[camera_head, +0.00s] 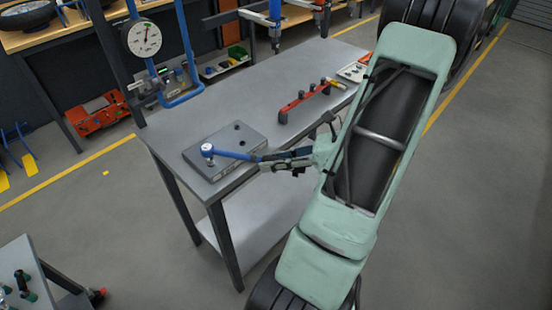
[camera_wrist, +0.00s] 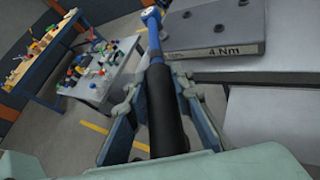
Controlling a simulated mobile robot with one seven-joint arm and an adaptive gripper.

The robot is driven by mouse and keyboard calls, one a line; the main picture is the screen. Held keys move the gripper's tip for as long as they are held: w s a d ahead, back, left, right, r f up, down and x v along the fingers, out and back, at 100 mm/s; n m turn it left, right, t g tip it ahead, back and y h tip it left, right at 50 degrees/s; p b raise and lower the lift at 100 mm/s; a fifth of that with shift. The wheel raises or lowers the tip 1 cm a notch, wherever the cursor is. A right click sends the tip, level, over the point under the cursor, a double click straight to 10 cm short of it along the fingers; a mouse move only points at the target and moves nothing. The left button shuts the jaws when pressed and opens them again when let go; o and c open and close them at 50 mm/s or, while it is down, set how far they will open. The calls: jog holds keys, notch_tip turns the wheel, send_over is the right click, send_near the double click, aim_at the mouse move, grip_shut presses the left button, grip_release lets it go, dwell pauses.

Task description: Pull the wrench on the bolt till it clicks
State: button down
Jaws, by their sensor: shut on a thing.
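A blue torque wrench (camera_head: 232,154) sits with its round head on the bolt (camera_head: 208,160) at the left part of a grey block (camera_head: 226,160). The wrench lies about level and points right, over the table's front edge. My gripper (camera_head: 285,161) is shut on its handle end. In the wrist view, the black handle (camera_wrist: 166,110) lies between the two fingers of my gripper (camera_wrist: 163,85), and the blue shaft (camera_wrist: 153,40) runs up to the head. The block (camera_wrist: 215,28) carries a label reading 4 Nm there. The bolt itself is mostly hidden under the wrench head.
The block lies on a grey table (camera_head: 250,100) with a lower shelf. A red rack (camera_head: 304,100) and a small tray (camera_head: 353,72) are farther back. A dial gauge (camera_head: 144,38) and blue pipe stand behind. Floor in front of the table is clear.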

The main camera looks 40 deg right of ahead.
jog(key=shift+f+b, duration=0.35)
jog(key=shift+f, duration=0.2)
dwell(0.7)
jog(key=shift+s+a, duration=0.15)
jog(key=shift+a, duration=0.15)
jog(key=shift+d+p, duration=0.15)
jog(key=shift+p, duration=0.15)
dwell(0.3)
jog(key=shift+r+p, duration=2.2)
jog(key=shift+r, duration=0.35)
jog(key=shift+w, duration=0.2)
